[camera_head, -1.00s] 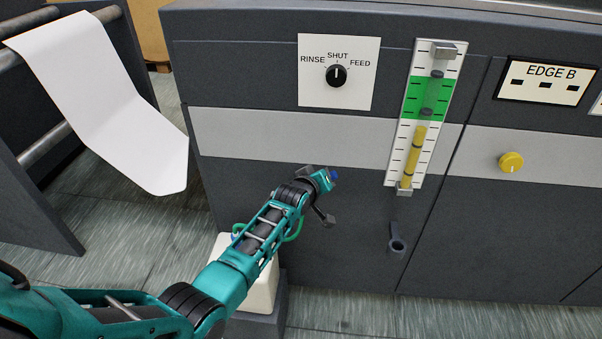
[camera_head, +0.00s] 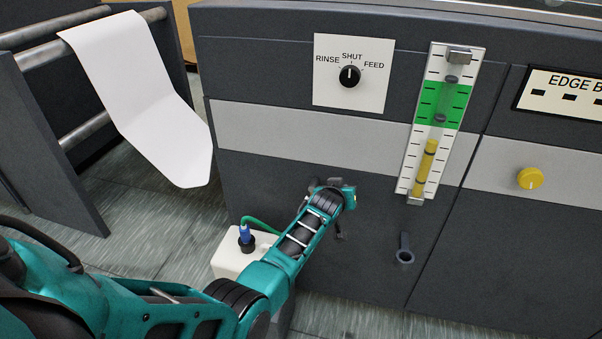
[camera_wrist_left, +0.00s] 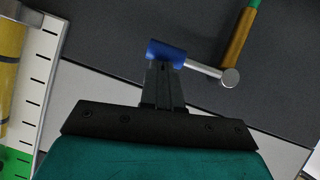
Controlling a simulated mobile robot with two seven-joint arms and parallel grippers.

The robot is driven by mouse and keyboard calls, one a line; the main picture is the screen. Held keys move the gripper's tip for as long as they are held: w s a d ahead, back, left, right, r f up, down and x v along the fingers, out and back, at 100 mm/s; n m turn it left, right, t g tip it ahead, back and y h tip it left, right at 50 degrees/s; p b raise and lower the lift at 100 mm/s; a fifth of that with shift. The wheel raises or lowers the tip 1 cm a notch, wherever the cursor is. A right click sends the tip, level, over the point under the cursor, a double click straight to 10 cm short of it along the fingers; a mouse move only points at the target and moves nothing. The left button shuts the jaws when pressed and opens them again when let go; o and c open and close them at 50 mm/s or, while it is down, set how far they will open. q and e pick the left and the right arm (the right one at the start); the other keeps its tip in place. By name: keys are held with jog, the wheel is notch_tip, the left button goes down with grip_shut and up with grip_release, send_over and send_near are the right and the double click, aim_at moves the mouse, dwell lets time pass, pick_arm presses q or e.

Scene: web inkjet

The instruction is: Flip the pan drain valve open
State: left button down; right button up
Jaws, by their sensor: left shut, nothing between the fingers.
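The drain valve shows in the left wrist view as a brass fitting (camera_wrist_left: 240,45) on a green hose, with a silver lever arm (camera_wrist_left: 205,70) ending in a blue grip (camera_wrist_left: 165,51). The arm runs sideways from the brass fitting. My left gripper (camera_wrist_left: 163,70) is shut and empty, its fingertips at the blue grip; I cannot tell whether they touch. In the head view my left arm (camera_head: 300,235) reaches to the cabinet front and hides the valve. My right gripper is not in view.
A white container (camera_head: 228,262) with a blue-capped green hose (camera_head: 262,224) stands below my left arm. On the cabinet are a dial (camera_head: 349,76) at SHUT, a gauge (camera_head: 425,150), a yellow knob (camera_head: 530,178) and a grey ring-ended lever (camera_head: 404,248). White paper (camera_head: 150,100) hangs at left.

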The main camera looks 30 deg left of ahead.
pick_arm(q)
jog(key=shift+d+f, duration=0.2)
jog(key=shift+d, duration=0.1)
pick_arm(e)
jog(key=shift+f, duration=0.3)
